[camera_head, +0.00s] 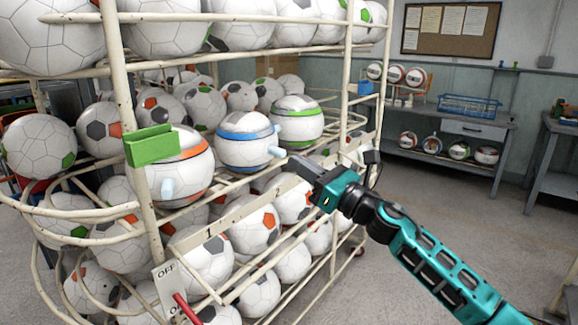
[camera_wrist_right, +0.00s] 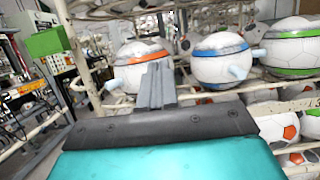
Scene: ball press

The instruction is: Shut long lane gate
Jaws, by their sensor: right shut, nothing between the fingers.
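A cream wire rack of footballs fills the left and middle of the head view; its numbered rail (camera_head: 235,215) runs along the front. Three balls with pegs sit above that rail: an orange-banded ball (camera_head: 180,165), a blue-banded ball (camera_head: 244,140) and a green-banded ball (camera_head: 297,122). A green block (camera_head: 151,146) is at the rack's front post and also shows in the right wrist view (camera_wrist_right: 45,42). I cannot tell which part is the long lane gate. My left gripper is out of view.
An OFF-marked plate (camera_head: 168,277) with a red lever is at the rack's lower front. A workbench (camera_head: 460,125) with balls and a blue basket (camera_head: 468,106) stands at the back right. The floor (camera_head: 450,195) right of the rack is clear.

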